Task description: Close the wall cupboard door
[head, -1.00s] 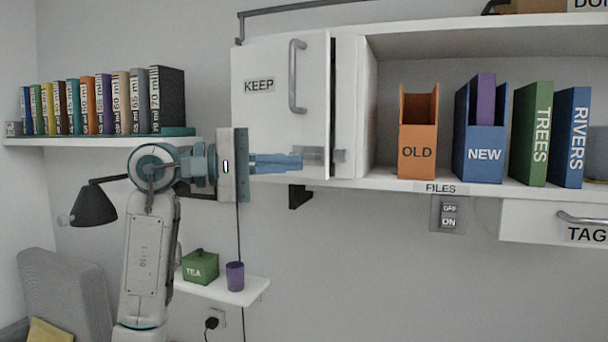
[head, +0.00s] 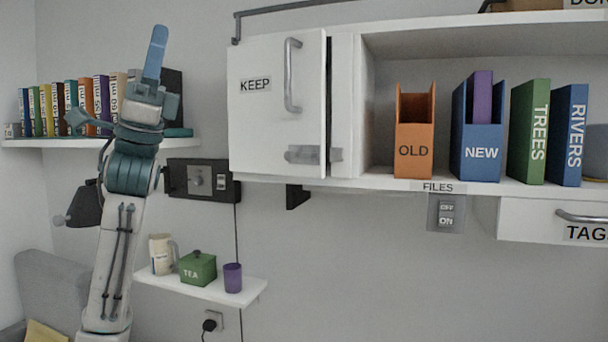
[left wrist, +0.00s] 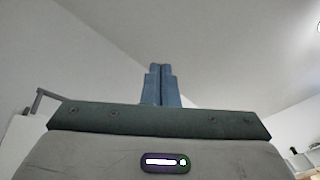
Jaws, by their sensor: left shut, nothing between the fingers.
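The white wall cupboard door (head: 270,120), labelled KEEP, hangs in the upper middle of the head view. It has an upright grey bar handle (head: 291,75) and a grey latch plate (head: 300,154) low on its right side. A narrow dark strip shows along the door's right edge, beside the cupboard's side panel; I cannot tell whether the door is fully seated. My left gripper (head: 156,52) is well left of the door, pointing up, shut and empty. Its closed blue fingers also show in the left wrist view (left wrist: 160,85). My right gripper is out of view.
Behind my left arm are a book shelf (head: 60,143) and a dark wall box (head: 215,186) with a knob. A lower shelf (head: 205,288) holds a jug, a TEA box and a purple cup. Open shelving with files lies right of the cupboard.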

